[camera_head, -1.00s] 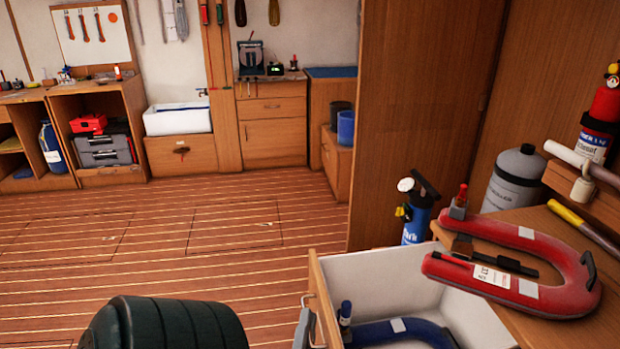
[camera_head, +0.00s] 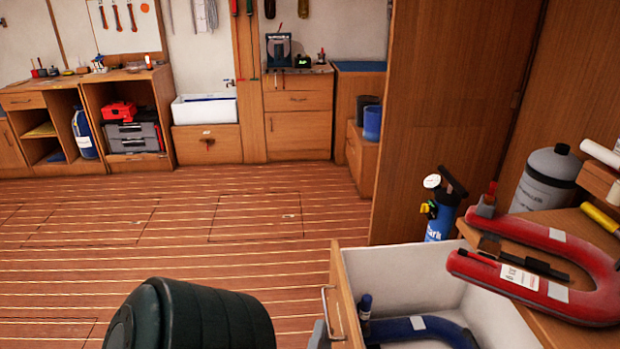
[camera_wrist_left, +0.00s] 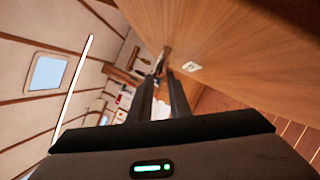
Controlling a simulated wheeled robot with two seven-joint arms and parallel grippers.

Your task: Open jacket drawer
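The drawer (camera_head: 348,295) at the lower right of the head view stands pulled out, its wooden front facing left. A metal bar handle (camera_head: 325,300) is on that front. A blue life jacket (camera_head: 405,327) lies in the white interior. A red life jacket (camera_head: 530,285) lies on the wooden top above the drawer. My left gripper (camera_head: 318,335) shows only as a grey piece beside the handle's lower end; contact cannot be told. In the left wrist view, its two dark fingers (camera_wrist_left: 162,85) stand apart with a gap between them, close to a wooden panel. My right gripper is out of view.
A blue cylinder with a gauge (camera_head: 440,210) stands behind the drawer. A grey bottle (camera_head: 547,180) stands at the right. A tall wooden partition (camera_head: 440,110) rises behind. The striped floor (camera_head: 200,220) to the left is clear. My dark arm link fills the lower middle.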

